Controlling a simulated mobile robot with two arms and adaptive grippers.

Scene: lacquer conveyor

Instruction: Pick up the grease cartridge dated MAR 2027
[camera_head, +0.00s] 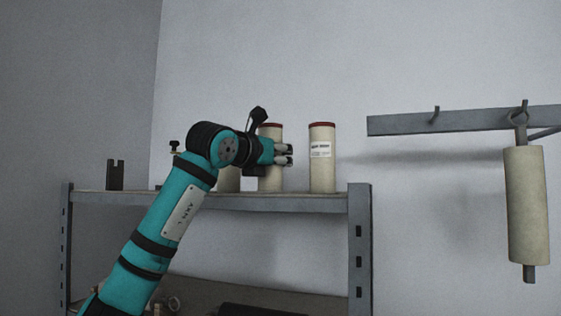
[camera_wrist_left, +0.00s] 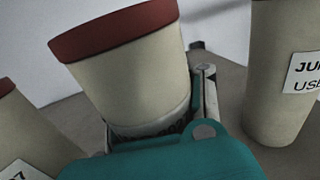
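A pale cartridge with a red cap (camera_head: 270,129) stands on the shelf, partly hidden behind my left gripper (camera_head: 289,154). In the left wrist view this cartridge (camera_wrist_left: 130,75) sits between the two fingers of my left gripper (camera_wrist_left: 152,115), which lie close on both sides. I cannot tell whether they press on it. Its label is mostly hidden. A second red-capped cartridge (camera_head: 322,165) stands to the right; in the wrist view, a cartridge at right (camera_wrist_left: 285,75) has a label beginning "JU". Another cartridge (camera_wrist_left: 25,130) at left shows a label ending in "7". My right gripper is out of view.
The cartridges stand on a grey metal shelf (camera_head: 315,203) with a slotted upright (camera_head: 359,250) at right. A dark notched block (camera_head: 116,175) is on its left part. A wall rail (camera_head: 465,118) with a hanging pale roller (camera_head: 527,205) is at right.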

